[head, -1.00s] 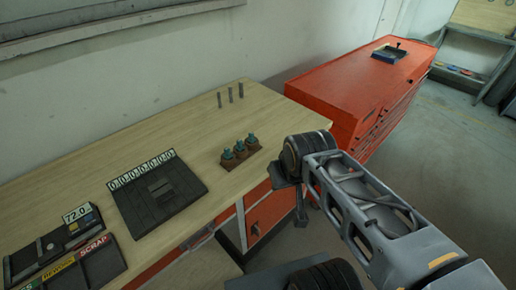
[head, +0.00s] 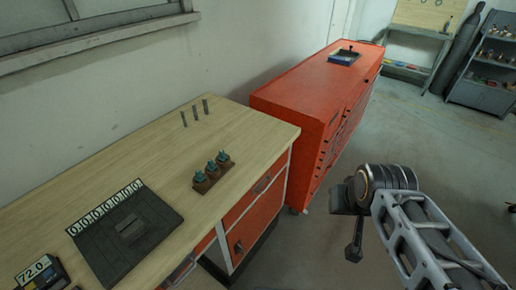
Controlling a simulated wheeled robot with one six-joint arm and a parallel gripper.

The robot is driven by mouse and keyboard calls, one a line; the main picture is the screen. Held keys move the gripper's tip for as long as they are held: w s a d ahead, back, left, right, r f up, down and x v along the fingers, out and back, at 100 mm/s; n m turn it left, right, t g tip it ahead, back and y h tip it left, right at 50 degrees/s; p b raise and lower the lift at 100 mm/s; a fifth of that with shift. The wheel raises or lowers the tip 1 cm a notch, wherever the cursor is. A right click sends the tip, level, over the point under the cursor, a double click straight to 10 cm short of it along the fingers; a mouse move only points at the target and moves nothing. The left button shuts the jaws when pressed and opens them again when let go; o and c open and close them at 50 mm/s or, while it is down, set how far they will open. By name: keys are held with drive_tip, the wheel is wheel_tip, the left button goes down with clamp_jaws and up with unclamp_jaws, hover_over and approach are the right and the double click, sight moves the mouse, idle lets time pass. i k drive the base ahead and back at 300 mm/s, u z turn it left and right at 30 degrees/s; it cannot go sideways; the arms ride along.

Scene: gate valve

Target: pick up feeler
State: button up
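I cannot make out a feeler for certain. A small dark tray (head: 345,57) with a blue-grey inside lies on top of the red tool cabinet (head: 318,82), with a small dark knobbed item (head: 350,48) at its back edge; its contents are too small to tell. My gripper (head: 350,232) hangs over the floor to the right of the workbench, in front of the cabinet and well apart from both. Its fingers are dark and seen from behind, so their opening is unclear. Nothing is visibly held.
The wooden workbench (head: 150,150) holds three upright pins (head: 195,112), a brown block with teal parts (head: 212,172), a dark numbered mat (head: 125,235) and a gauge box (head: 42,272). Shelves (head: 485,75) and a dark cylinder (head: 455,55) stand far right. The floor between is clear.

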sight(223, 158)
drive_tip(key=z, duration=0.3)
drive_tip(key=i, duration=1.1)
drive_tip(key=u, duration=2.65)
